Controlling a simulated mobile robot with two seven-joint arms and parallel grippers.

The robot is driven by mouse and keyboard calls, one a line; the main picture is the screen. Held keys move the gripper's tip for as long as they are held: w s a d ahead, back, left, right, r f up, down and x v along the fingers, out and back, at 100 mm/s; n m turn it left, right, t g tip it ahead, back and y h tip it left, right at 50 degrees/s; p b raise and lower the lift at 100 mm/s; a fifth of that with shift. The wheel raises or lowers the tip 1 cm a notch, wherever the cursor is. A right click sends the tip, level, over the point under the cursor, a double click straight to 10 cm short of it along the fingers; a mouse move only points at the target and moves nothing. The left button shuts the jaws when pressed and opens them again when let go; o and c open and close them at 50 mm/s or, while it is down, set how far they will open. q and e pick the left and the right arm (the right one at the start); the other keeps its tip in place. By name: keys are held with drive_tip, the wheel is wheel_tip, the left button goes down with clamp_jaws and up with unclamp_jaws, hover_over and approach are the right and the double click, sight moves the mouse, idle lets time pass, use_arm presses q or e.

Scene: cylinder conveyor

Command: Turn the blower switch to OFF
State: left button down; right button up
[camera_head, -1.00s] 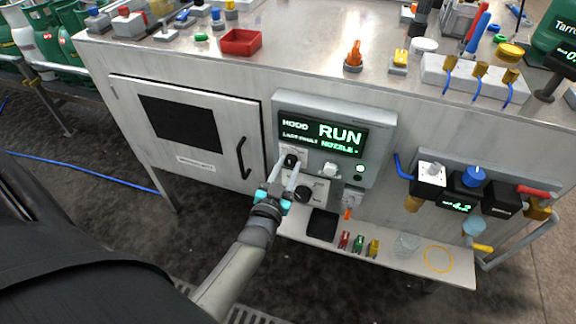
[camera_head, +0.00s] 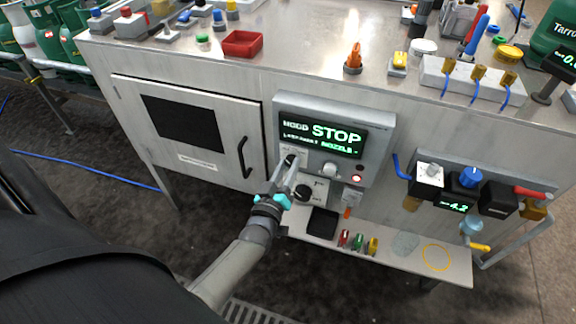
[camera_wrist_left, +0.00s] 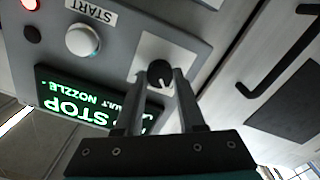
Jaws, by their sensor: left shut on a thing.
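The hood control panel (camera_head: 380,128) is a grey box on the front of the bench. Its display (camera_head: 338,137) reads HOOD STOP in green, with a smaller line ending in NOZZLE. A black round knob (camera_wrist_left: 160,70) on a white plate sits at the panel's lower left; I take it for the blower switch, but its label is not readable. My left gripper (camera_head: 288,166) is shut on this knob, with one finger on each side in the left wrist view (camera_wrist_left: 162,80). The fingers partly hide the knob. My right gripper is not in view.
A white START button (camera_wrist_left: 83,40) and a lit red lamp (camera_head: 357,178) sit beside the knob. A cabinet door with a black handle (camera_head: 243,158) is to the left. A low shelf (camera_head: 392,254) holds small items.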

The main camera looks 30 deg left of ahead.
use_arm(q)
drive_tip(key=shift+w+r+n, duration=0.1)
drive_tip(key=shift+r+n, duration=0.05)
drive_tip(key=shift+n, duration=0.15)
drive_tip(key=c, duration=0.5)
unclamp_jaws()
